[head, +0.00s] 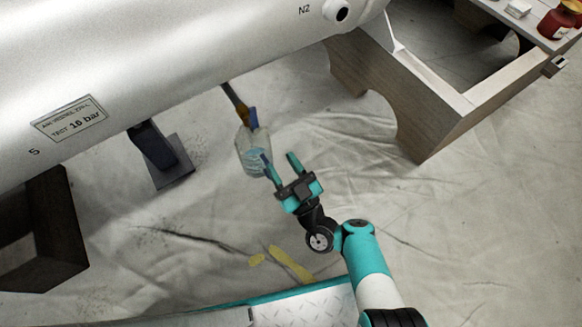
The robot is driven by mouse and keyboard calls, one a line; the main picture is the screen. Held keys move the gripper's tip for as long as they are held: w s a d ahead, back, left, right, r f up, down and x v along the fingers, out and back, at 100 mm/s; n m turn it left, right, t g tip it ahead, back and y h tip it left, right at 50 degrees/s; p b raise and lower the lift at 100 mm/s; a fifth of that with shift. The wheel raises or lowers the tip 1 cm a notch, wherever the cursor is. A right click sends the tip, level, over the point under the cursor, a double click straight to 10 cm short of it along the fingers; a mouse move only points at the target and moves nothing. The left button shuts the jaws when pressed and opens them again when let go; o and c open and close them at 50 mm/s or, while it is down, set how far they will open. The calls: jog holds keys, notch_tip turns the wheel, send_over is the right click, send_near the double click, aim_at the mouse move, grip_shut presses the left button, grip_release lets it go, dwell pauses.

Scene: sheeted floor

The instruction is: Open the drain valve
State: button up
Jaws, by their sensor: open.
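The drain valve (242,112) sits at the end of a thin brownish pipe (233,95) that comes down from the underside of the big silver tank (180,60). A small blue handle (254,118) shows at the valve. A clear plastic container (252,150) with some bluish liquid shows just below the valve. My gripper (280,160) is open with nothing seen between its fingers. It is below and to the right of the valve in the picture. Its left finger overlaps the container's right edge; I cannot tell whether they touch.
A dark metal foot (170,172) stands left of the container. Yellow strips (290,264) lie on the wrinkled sheet. The sheet right of my gripper is clear.

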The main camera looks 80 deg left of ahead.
jog(key=v, duration=0.3)
jog(key=shift+w+d+f, duration=0.1)
jog(key=shift+d+f, duration=0.05)
jog(key=shift+d, duration=0.1)
dwell(0.4)
